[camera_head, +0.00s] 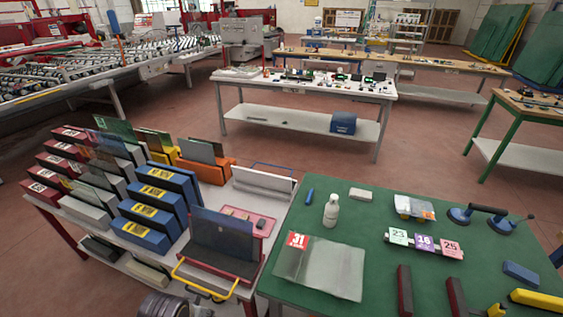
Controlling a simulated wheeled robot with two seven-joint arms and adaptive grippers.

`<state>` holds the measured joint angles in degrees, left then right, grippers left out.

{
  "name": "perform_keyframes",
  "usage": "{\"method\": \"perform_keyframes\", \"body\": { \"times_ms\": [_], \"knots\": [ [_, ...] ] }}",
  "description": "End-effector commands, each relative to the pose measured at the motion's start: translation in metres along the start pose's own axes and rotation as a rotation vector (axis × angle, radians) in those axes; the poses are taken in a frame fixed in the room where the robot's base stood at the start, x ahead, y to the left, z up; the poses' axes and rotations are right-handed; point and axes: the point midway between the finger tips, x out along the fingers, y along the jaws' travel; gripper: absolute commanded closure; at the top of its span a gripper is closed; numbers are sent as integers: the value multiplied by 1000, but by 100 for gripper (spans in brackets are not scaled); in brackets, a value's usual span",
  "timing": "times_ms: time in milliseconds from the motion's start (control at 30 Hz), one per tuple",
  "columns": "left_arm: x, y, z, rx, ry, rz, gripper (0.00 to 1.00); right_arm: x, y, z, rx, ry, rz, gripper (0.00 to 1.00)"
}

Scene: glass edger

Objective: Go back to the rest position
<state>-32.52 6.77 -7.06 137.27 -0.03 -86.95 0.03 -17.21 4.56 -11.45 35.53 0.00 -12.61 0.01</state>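Neither of my grippers can be made out in the head view. A dark, ribbed round part shows at the bottom edge, left of centre; I cannot tell whether it is mine. The green-topped table (345,206) is in front at the right. A clear glass sheet (335,268) with a red "31" label lies flat on it near its left edge. A white bottle (331,211) stands behind the sheet.
At the left, a rack table holds blue blocks (150,215), red blocks and upright glass panes; a yellow handle (205,283) is at its front. The green table also bears numbered tags (424,242), a suction lifter (487,212) and dark red bars (405,290). Open floor lies behind.

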Motion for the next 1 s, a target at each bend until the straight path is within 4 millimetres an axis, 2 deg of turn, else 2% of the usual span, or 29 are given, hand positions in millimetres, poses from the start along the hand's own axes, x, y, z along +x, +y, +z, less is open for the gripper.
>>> {"method": "perform_keyframes", "body": {
  "times_ms": [267,567,1000],
  "knots": [
    [42,2,6,2,-17,3,70,1,0,0,0,0,0,26],
    [116,5,25,6,-40,7,70,2,0,0,0,0,0,26],
    [219,10,75,12,-78,13,70,4,0,0,0,0,0,26]
  ]
}}
